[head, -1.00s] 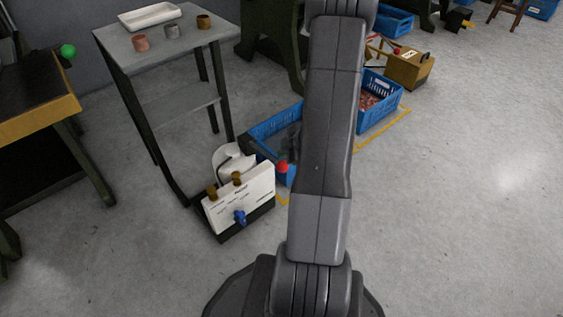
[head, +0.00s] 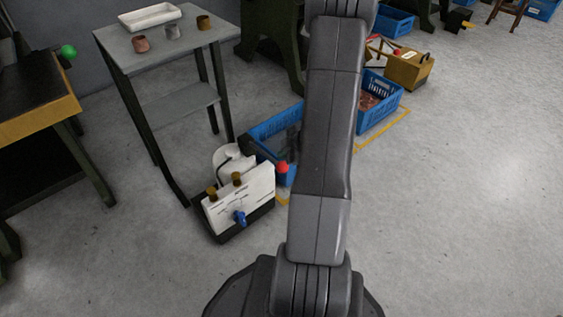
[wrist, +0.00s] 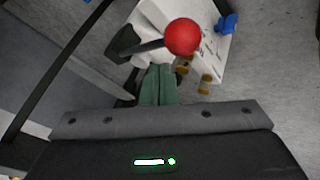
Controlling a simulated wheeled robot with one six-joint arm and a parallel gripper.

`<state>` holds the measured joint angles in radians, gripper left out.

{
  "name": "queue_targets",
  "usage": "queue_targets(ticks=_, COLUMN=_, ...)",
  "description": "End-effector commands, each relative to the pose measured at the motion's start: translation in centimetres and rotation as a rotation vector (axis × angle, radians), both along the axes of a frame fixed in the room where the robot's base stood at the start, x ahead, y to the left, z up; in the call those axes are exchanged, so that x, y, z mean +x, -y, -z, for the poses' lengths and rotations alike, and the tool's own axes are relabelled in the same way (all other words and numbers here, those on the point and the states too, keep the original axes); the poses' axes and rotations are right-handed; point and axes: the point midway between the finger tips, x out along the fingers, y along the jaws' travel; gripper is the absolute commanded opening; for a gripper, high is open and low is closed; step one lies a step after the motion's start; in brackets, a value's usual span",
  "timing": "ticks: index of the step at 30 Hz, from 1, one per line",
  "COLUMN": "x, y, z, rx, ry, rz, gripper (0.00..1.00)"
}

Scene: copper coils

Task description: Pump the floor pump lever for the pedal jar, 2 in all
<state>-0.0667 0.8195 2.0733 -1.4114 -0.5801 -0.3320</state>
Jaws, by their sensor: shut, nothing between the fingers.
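A white-fronted unit (head: 240,203) with a blue valve (head: 239,218) and two brass knobs stands on the floor beside the grey table. A red ball knob (head: 283,168) on a dark lever is at its right. In the wrist view the red ball knob (wrist: 182,37) is just beyond the green fingertips of my gripper (wrist: 158,85), with the dark lever (wrist: 150,46) running left from it. The fingers are together and empty. I cannot tell whether they touch the lever. In the head view my arm hides most of the gripper. No label is readable.
A grey table (head: 150,45) holds a white tray (head: 150,15) and several small cups. Blue crates (head: 382,112) stand behind my arm, near a yellow floor line. A tan box (head: 407,70) is farther back. The floor at the right is clear.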

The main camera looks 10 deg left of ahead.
Motion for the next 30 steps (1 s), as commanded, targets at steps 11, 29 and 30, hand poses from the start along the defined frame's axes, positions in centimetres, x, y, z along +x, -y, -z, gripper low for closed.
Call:
queue_targets(ticks=11, x=0.0, y=0.0, z=0.0, rx=0.0, ry=0.0, rz=0.0, gripper=0.0)
queue_targets(ticks=29, x=-0.08, y=0.09, z=0.83, rx=0.0, ry=0.0, rz=0.0, gripper=0.0)
queue_targets(ticks=30, x=-0.07, y=0.09, z=0.82, rx=0.0, ry=0.0, rz=0.0, gripper=0.0)
